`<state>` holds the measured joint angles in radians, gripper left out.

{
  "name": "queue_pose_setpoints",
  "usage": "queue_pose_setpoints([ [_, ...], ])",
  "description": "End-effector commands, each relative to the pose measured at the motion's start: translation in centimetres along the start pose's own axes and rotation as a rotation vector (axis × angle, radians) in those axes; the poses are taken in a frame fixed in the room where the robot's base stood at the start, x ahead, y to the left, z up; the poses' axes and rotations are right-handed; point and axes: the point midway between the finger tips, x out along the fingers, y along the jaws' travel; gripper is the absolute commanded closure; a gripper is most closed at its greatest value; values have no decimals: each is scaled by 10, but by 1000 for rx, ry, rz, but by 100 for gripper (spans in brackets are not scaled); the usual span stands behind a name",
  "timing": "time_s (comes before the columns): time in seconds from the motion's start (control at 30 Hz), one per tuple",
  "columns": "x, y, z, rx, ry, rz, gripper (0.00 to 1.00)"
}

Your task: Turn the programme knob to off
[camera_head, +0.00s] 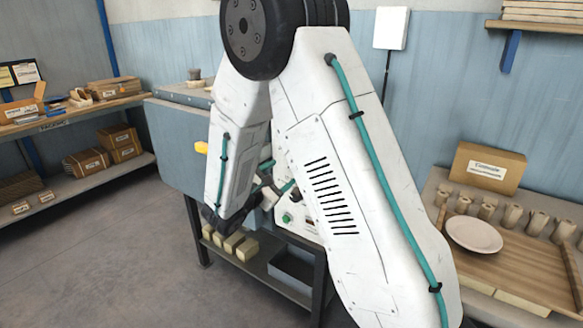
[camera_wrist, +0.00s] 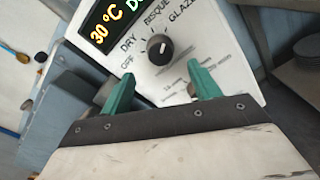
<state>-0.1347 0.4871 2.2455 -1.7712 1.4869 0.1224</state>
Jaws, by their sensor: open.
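The programme knob (camera_wrist: 159,49) is round and black with a pale pointer mark, on a white control panel (camera_wrist: 232,65). The labels OFF, DRY, BISQUE and GLAZE are arranged around it. The pointer seems to face up and right, away from OFF, but the exact label is hard to tell. My gripper (camera_wrist: 161,71) is open, its two green fingers apart, with the knob just beyond and between the fingertips. Nothing is held. In the head view my arm hides much of the panel and the gripper.
A display (camera_wrist: 108,22) above the knob reads 30 °C in orange, with cut-off green text. A plate (camera_head: 474,235) lies on the right-hand table.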

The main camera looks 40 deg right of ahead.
Motion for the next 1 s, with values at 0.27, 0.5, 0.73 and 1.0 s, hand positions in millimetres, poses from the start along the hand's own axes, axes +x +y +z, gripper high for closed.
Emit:
queue_pose_setpoints([
  [0.27,46,-2,1,0,-1,-5,38],
  [0.5,63,-1,1,1,-1,-3,38],
  [0.73,64,-1,1,1,0,-3,38],
  [1.0,64,-1,1,1,0,-3,83],
])
